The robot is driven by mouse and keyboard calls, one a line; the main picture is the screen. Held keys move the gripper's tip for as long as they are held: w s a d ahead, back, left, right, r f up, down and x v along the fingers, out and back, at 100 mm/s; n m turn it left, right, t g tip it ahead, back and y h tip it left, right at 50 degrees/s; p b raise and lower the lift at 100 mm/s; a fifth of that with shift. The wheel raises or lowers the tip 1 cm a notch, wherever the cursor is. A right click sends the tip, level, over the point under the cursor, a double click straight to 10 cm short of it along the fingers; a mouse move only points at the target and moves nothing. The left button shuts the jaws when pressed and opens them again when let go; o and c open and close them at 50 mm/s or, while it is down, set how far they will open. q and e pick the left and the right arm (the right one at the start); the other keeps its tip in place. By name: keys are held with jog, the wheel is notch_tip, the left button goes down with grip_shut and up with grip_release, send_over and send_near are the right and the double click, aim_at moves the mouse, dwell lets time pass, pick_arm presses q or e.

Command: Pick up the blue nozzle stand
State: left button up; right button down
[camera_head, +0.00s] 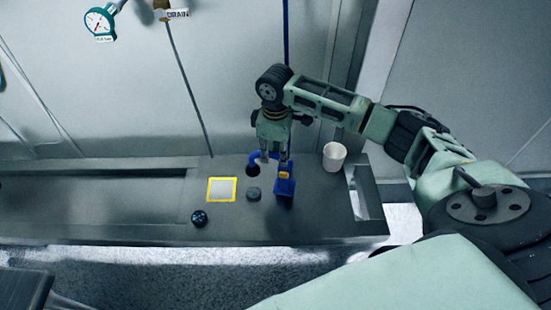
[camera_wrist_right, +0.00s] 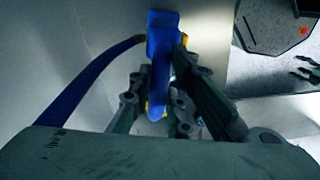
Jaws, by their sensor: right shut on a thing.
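The blue nozzle stand (camera_head: 285,187) stands upright on the grey bench, with a yellow part near its top. In the right wrist view the blue nozzle stand (camera_wrist_right: 162,60) lies between the two fingers. My right gripper (camera_head: 275,156) comes down from above and is shut on it. The right gripper's fingers also show in the right wrist view (camera_wrist_right: 168,115). A blue hose (camera_wrist_right: 85,88) runs beside the gripper in that view. The stand's base appears at or very near the bench top; I cannot tell if it touches. My left gripper is not in view.
On the bench (camera_head: 150,220) are a yellow-framed square (camera_head: 222,189), a dark round piece (camera_head: 253,194), a black knob (camera_head: 199,218) and a white cup (camera_head: 334,156). A rectangular opening (camera_head: 366,192) lies at right. A gauge (camera_head: 98,22) hangs on the back wall.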

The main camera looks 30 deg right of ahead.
jog(key=s+d+r+b, duration=0.1)
jog(key=s+d+r, duration=0.2)
jog(key=s+r, duration=0.5)
jog(key=n+p, duration=0.3)
jog(key=p, duration=0.2)
send_over(284, 175)
jog(key=w, duration=0.4)
notch_tip(284, 175, down, 9)
jog(key=shift+s+a+f, duration=0.1)
jog(key=shift+a+f, duration=0.05)
jog(key=shift+a, duration=0.2)
pick_arm(q)
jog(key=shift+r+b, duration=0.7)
jog(key=shift+b, duration=0.55)
pick_arm(e)
jog(key=shift+f, duration=1.35)
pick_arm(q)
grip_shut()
